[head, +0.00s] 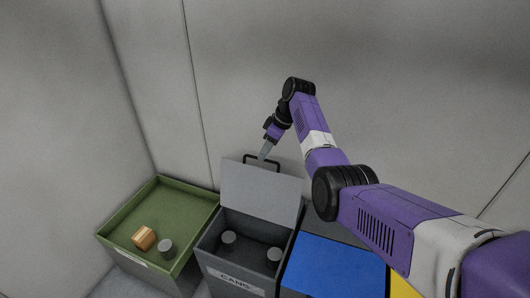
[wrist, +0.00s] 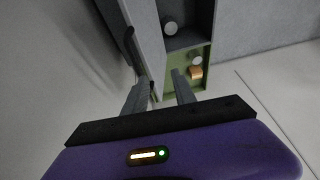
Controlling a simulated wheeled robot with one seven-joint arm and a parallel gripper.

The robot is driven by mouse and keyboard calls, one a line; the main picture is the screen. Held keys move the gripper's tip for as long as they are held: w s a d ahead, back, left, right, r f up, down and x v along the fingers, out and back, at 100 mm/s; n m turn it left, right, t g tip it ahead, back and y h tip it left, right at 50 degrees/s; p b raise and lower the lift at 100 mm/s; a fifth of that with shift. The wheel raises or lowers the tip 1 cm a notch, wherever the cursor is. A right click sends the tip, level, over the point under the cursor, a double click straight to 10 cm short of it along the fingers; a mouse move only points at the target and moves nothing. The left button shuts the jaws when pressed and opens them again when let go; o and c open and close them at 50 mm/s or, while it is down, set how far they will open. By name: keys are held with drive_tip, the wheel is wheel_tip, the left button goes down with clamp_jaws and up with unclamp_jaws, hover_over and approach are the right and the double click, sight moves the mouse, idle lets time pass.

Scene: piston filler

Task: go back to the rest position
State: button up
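My gripper (head: 264,152) is at the end of my purple arm, at the top of the raised grey lid, beside the lid's black handle (head: 262,158). In the wrist view its two fingers (wrist: 160,90) stand apart with a gap between them, and nothing shows held there. The grey bin labelled CANS (head: 209,257) has its lid (head: 262,190) standing up at the back. Whether the fingers touch the handle or lid I cannot tell.
A green tray (head: 120,222) to the left holds a wooden block (head: 144,238) and a grey can (head: 166,248). A blue lid (head: 335,268) and a yellow surface (head: 402,288) lie to the right, partly behind my arm. A wall (head: 400,80) stands close behind the bins.

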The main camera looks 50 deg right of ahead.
idle(0.3)
drive_tip(key=w+d+r+m+t+h, duration=0.5)
drive_tip(key=w+d, duration=0.1)
drive_tip(key=d, duration=0.1)
drive_tip(key=s+a+f+m+t+h, duration=0.1)
drive_tip(key=s+a+f+t+h, duration=0.15)
drive_tip(key=s+a, duration=0.75)
drive_tip(key=s+a+f+m+t+h, duration=0.1)
drive_tip(key=s+a+f+t, duration=0.25)
drive_tip(key=s+a, duration=0.65)
drive_tip(key=s+a+r+n+y, duration=0.1)
drive_tip(key=s+a+r+y, duration=0.1)
drive_tip(key=s+a, duration=0.9)
drive_tip(key=s+a+r+n+y+p, duration=0.1)
drive_tip(key=s+a+r+n+y, duration=0.1)
drive_tip(key=s+a, duration=1)
drive_tip(key=s+r+y, duration=0.1)
drive_tip(key=s+y, duration=0.1)
drive_tip(key=s, duration=0.6)
drive_tip(key=shift+r, duration=0.25)
